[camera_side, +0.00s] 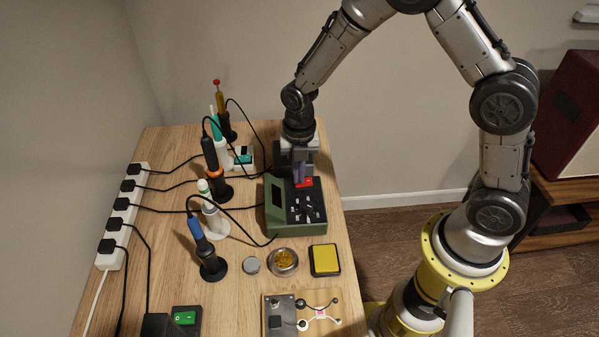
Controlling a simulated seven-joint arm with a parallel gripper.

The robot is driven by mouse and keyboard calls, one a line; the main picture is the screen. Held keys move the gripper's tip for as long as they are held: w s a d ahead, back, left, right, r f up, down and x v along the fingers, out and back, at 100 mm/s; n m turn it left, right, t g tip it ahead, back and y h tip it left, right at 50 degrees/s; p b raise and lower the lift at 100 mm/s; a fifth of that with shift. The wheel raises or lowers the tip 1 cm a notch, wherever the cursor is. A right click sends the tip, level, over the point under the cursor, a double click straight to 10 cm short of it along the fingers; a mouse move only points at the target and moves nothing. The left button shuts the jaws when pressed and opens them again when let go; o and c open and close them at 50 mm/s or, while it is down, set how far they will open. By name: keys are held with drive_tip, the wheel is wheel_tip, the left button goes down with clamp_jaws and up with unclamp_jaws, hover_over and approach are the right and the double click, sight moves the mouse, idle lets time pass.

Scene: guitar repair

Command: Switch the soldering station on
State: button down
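A green station (281,228) with a dark sloped panel, several small knobs and a red rocker switch (305,183) stands near the right edge of the table. It looks like the soldering station. My gripper (299,181) points down at the back of this panel. Its purple fingertips are close together, with nothing seen between them, right beside the red switch. I cannot tell whether they touch it. The switch's on or off position is too small to read.
Several irons in stands, one with an orange collar (211,172), line the left, with black cables crossing toward a white power strip (120,215). A metal bowl (283,262), a yellow sponge tray (325,260) and a black box with a green switch (184,318) sit in front.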

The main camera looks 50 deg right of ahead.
sight(305, 182)
drive_tip(key=shift+s+d+f, duration=0.15)
drive_tip(key=shift+s+d, duration=0.45)
drive_tip(key=shift+s, duration=0.05)
drive_tip(key=shift+r, duration=0.2)
drive_tip(key=shift+w+r, duration=0.1)
wheel_tip(305, 182, up, 14)
idle(0.5)
drive_tip(key=shift+w+a, duration=0.45)
drive_tip(key=shift+a, duration=0.15)
